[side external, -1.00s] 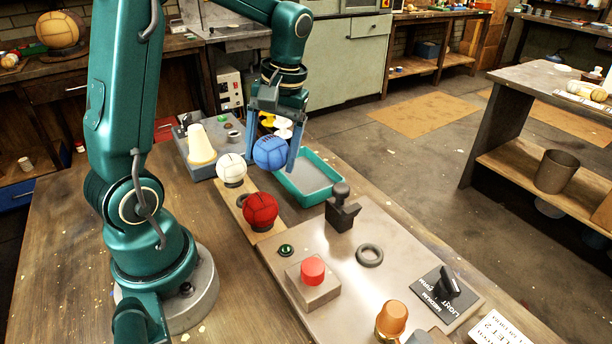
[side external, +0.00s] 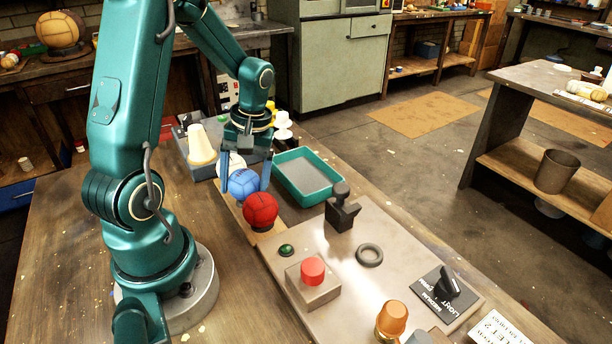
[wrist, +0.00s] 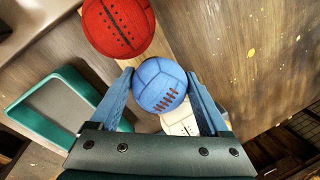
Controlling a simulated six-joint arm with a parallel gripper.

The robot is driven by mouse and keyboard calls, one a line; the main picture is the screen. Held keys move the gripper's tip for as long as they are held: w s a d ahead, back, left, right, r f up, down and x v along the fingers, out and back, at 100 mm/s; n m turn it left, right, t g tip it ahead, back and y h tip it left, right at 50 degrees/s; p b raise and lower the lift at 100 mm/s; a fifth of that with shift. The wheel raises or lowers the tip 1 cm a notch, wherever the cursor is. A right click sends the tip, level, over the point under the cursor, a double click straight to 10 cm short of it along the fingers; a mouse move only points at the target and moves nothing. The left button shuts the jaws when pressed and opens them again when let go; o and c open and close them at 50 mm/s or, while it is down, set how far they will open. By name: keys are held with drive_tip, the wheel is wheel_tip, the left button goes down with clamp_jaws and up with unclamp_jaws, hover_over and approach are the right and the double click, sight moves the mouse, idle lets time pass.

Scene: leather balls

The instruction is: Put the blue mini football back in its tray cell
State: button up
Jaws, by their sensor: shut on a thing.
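The blue mini football (side external: 243,183) is between the fingers of my gripper (side external: 246,186), which is shut on it. It sits low over the wooden strip tray (side external: 265,237), between the red ball (side external: 261,210) and the white ball (side external: 229,161). In the wrist view the blue ball (wrist: 160,85) shows between both blue fingers, with the red ball (wrist: 118,26) above it and the white ball (wrist: 181,121) partly hidden below. The cell under the blue ball is hidden, so I cannot tell whether the ball touches it.
A teal-rimmed tray (side external: 318,199) lies empty to the right. A cream cone (side external: 200,146) stands behind. A metal plate (side external: 330,262) in front carries a red button (side external: 312,270), a black clamp-like piece (side external: 341,207) and a dark ring (side external: 369,255).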

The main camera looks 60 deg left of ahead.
drive_tip(key=shift+f, duration=0.25)
drive_tip(key=o, duration=1.5)
